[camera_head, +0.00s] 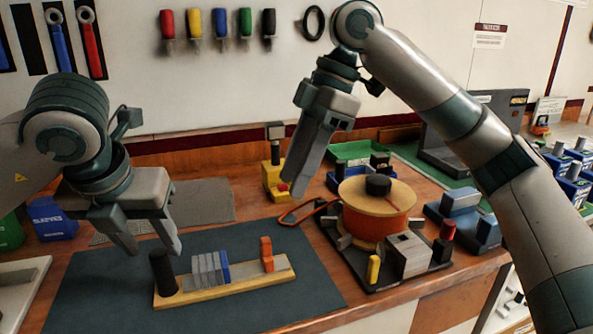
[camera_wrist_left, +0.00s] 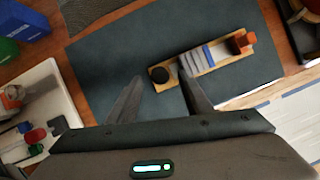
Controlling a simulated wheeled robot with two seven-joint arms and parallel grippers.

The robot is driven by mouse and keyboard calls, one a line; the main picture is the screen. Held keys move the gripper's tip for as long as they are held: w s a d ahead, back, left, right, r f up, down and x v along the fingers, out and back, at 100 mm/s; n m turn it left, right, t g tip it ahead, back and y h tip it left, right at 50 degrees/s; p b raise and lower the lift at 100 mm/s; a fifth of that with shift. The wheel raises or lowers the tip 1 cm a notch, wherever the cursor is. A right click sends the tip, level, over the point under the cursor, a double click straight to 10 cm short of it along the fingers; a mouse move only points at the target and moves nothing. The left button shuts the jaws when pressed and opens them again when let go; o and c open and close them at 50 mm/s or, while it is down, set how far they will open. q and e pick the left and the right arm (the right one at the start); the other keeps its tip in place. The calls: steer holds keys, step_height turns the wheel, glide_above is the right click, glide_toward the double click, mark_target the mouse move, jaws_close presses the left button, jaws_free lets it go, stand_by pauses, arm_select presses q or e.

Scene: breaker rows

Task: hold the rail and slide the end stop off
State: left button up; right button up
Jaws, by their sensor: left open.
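The rail (camera_head: 245,277) is a metal strip on a wooden base, lying on the dark mat. A black post (camera_head: 162,272) stands at its left end. Several grey blocks and a blue one (camera_head: 223,266) sit together mid-rail. The orange end stop (camera_head: 267,254) stands apart from them, toward the right end; it also shows in the left wrist view (camera_wrist_left: 240,43). My left gripper (camera_head: 150,246) is open and empty, its fingertips near the black post (camera_wrist_left: 159,75). My right gripper (camera_head: 297,190) hangs above the bench, away from the rail; its fingers overlap in view.
A spool of orange wire (camera_head: 376,215) on a black stand is right of the mat. A yellow tool stand (camera_head: 276,182) is behind the mat. Blue and green bins (camera_head: 50,218) stand at the left. The dark mat (camera_head: 90,285) is clear around the rail.

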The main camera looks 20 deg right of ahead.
arm_select(q)
steer(key=v, duration=0.6)
steer(key=shift+r, duration=0.4)
steer(key=shift+s+r, duration=0.1)
steer(key=shift+s, duration=0.05)
